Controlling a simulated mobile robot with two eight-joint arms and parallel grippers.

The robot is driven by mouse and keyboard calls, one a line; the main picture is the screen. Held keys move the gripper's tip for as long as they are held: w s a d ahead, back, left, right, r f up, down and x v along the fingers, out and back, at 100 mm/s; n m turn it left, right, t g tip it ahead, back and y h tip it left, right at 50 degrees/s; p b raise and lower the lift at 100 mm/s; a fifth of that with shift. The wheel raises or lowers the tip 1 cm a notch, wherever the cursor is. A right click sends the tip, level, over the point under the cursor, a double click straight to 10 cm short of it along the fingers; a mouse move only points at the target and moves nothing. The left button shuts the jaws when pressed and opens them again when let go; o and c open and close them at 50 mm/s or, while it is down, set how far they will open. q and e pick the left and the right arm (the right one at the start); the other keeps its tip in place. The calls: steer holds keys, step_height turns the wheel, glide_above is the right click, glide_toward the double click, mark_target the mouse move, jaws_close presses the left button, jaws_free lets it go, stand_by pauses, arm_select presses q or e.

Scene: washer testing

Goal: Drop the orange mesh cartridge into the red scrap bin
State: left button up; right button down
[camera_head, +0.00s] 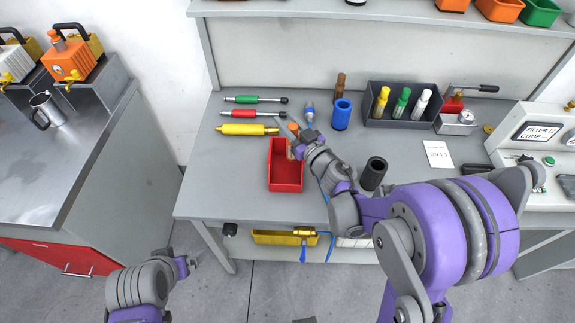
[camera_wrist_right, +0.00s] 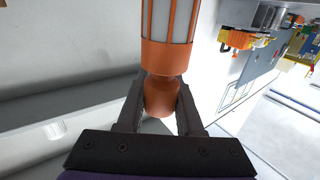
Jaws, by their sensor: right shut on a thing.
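The orange mesh cartridge (camera_wrist_right: 168,50) has orange ribs over a pale body and a round knob at its end. My right gripper (camera_wrist_right: 161,92) is shut on that knob in the right wrist view. In the head view the right gripper (camera_head: 296,138) is over the back right part of the red scrap bin (camera_head: 286,184). A bit of the orange cartridge (camera_head: 293,128) shows beside the fingers; the rest is largely hidden by the gripper. The bin is an open rectangular box on the grey bench. My left gripper (camera_head: 190,262) is low at the bottom left, away from the bench; its jaws are too small to read.
A blue cup (camera_head: 342,114), a dark tray (camera_head: 402,106) with coloured bottles and a black cylinder (camera_head: 373,174) stand to the right. The bench (camera_head: 225,190) left of the bin is clear.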

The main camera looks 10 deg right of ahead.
arm_select(q)
steer(key=shift+s+f+b, duration=0.35)
steer(key=shift+f+b, duration=0.15)
steer(key=shift+f, duration=0.4)
arm_select(e)
steer(key=shift+f, duration=1.75)
steer(key=shift+c, duration=2.4)
jaws_free()
arm_select(q)
steer(key=shift+s+f+b, duration=0.2)
steer(key=shift+f+b, duration=0.3)
steer(key=shift+f, duration=0.15)
steer(key=shift+s+f+b, duration=0.15)
steer(key=shift+f+b, duration=0.35)
steer(key=shift+f, duration=0.1)
arm_select(e)
steer(key=v, duration=1)
steer(key=shift+s, duration=0.35)
